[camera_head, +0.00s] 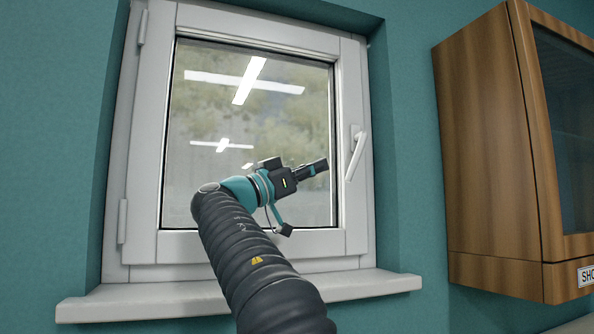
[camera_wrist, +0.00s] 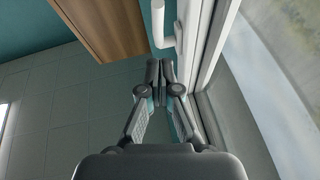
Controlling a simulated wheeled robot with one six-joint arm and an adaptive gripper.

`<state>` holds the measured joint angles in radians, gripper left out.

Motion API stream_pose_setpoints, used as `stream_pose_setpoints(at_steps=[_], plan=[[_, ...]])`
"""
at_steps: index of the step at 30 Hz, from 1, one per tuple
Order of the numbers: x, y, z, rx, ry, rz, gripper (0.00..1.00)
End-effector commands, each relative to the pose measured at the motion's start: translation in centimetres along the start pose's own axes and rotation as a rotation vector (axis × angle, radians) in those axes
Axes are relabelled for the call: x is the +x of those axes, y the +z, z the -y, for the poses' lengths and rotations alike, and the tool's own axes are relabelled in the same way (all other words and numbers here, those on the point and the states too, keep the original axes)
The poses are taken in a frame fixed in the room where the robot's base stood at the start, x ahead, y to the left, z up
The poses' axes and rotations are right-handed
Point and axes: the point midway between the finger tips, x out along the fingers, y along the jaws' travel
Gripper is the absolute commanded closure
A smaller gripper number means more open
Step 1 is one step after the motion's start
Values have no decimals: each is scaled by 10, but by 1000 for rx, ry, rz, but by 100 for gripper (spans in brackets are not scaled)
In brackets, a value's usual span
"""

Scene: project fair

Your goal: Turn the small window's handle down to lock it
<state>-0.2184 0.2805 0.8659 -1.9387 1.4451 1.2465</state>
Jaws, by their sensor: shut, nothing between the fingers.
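The small window (camera_head: 152,235) has a white frame and looks closed in its teal recess. Its white handle (camera_head: 356,155) is on the right side of the sash; the lever hangs down from its base and tilts slightly to the left. My gripper (camera_head: 326,164) is in front of the pane, just left of the handle, and points right towards it. In the wrist view, my gripper (camera_wrist: 159,64) is shut and empty. The handle (camera_wrist: 158,22) shows just beyond the fingertips, with no clear contact visible.
A white sill (camera_head: 372,284) juts out below the window. A brown wooden cabinet (camera_head: 490,140) with a glass door hangs to the right, and it also shows in the wrist view (camera_wrist: 100,30). Bare teal wall (camera_head: 410,180) lies between window and cabinet.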

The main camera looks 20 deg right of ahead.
Motion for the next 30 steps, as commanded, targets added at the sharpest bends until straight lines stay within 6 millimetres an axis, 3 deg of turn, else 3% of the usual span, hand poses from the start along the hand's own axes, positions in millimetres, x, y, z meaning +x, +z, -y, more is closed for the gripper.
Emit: stream_pose_setpoints(at_steps=[3, 10, 30], plan=[[22, 2, 0, -2, 3, 0, 100], [40, 23, -1, -2, 1, 0, 100], [45, 38, -1, -3, -4, -32, 100]])
